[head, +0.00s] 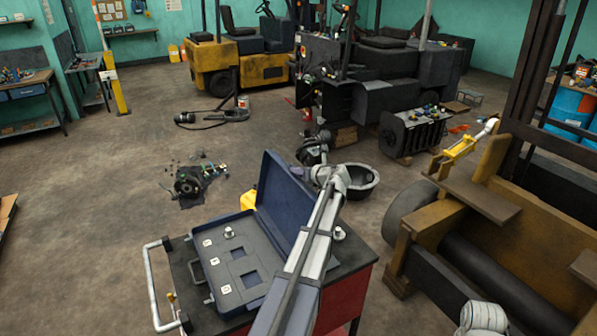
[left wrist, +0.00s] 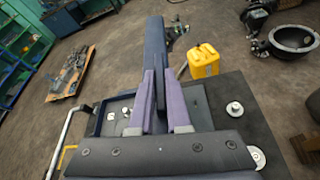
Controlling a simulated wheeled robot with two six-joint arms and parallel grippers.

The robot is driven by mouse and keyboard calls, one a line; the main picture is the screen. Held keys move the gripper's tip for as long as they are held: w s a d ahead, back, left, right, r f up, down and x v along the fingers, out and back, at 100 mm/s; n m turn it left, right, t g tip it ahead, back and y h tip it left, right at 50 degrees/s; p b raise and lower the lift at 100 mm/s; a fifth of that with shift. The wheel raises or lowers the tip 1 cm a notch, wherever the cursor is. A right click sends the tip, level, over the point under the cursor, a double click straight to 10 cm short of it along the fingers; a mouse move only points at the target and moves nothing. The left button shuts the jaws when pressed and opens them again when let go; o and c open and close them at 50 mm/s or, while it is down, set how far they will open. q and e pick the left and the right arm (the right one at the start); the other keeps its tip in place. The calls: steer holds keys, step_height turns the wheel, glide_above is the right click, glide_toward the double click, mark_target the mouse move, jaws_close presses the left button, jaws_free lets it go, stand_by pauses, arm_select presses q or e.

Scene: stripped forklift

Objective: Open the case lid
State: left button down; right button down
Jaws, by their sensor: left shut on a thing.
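The blue case (head: 232,262) stands on a cart with its lid (head: 284,200) raised, roughly upright. The open tray shows grey foam with square cutouts and a small metal part (head: 229,233). Part of the tray is hidden by my left arm in the head view. My right gripper is not in view.
The cart's dark top (head: 348,255) has a white handle (head: 152,285) at left. A yellow can (left wrist: 203,62) stands beyond the case. A black bowl (head: 361,181) lies on the floor behind it. The stripped forklift (head: 500,215) stands close at right.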

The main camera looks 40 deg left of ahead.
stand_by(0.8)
arm_select(q)
steer(key=s+a+r+n+t+p, duration=0.1)
steer(key=s+a, duration=0.3)
steer(key=s, duration=0.6)
steer(key=shift+r+n+t+h+p, duration=0.35)
steer(key=shift+n+t+p, duration=0.1)
steer(key=shift+n, duration=0.45)
steer(key=c, duration=0.9)
jaws_free()
steer(key=shift+a, duration=0.1)
steer(key=shift+s+r, duration=0.1)
